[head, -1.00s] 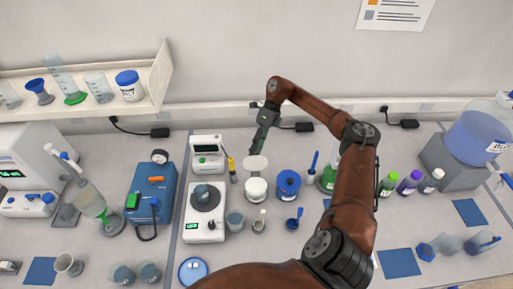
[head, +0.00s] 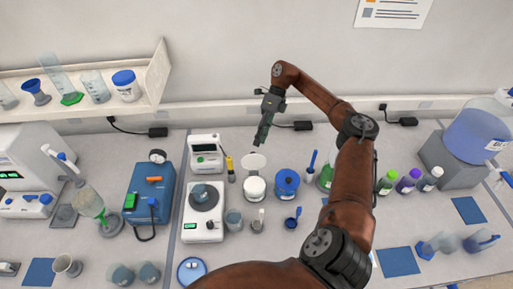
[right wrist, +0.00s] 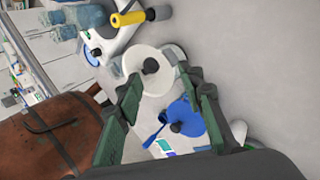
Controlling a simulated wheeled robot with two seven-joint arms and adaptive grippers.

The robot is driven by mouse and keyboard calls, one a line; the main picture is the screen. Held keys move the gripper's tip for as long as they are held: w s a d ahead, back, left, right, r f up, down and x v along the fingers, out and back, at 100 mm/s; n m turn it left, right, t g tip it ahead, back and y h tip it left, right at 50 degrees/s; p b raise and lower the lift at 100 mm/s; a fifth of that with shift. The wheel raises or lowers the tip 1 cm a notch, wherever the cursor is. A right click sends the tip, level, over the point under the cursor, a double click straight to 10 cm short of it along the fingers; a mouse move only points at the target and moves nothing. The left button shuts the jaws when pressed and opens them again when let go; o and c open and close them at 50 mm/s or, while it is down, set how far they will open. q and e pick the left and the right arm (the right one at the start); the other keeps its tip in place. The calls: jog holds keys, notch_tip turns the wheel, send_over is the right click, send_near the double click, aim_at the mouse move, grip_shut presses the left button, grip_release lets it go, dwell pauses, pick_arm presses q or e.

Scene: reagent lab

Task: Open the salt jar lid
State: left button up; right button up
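The salt jar (head: 254,188) is a small white jar in the middle of the bench; I take it as the salt jar, as no label is readable. Its white round lid (head: 254,161) stands raised at the back of the jar. In the right wrist view the lid (right wrist: 138,57) shows a black knob at its centre. My right gripper (head: 256,146) points down just behind the lid. In the wrist view its two green fingers are spread, with the knob seen between and beyond the tips, seemingly not gripped. My left gripper is not in view.
A blue-lidded jar (head: 287,183) stands close on the right, also in the wrist view (right wrist: 183,118). A balance (head: 203,226) and a yellow-handled tool (head: 230,166) are on the left. A green-liquid flask (head: 326,179) stands right of the blue jar.

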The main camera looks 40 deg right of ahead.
jog(key=v, duration=0.6)
jog(key=shift+w+a+r, duration=0.15)
jog(key=shift+w+r, duration=0.1)
jog(key=shift+r, duration=0.15)
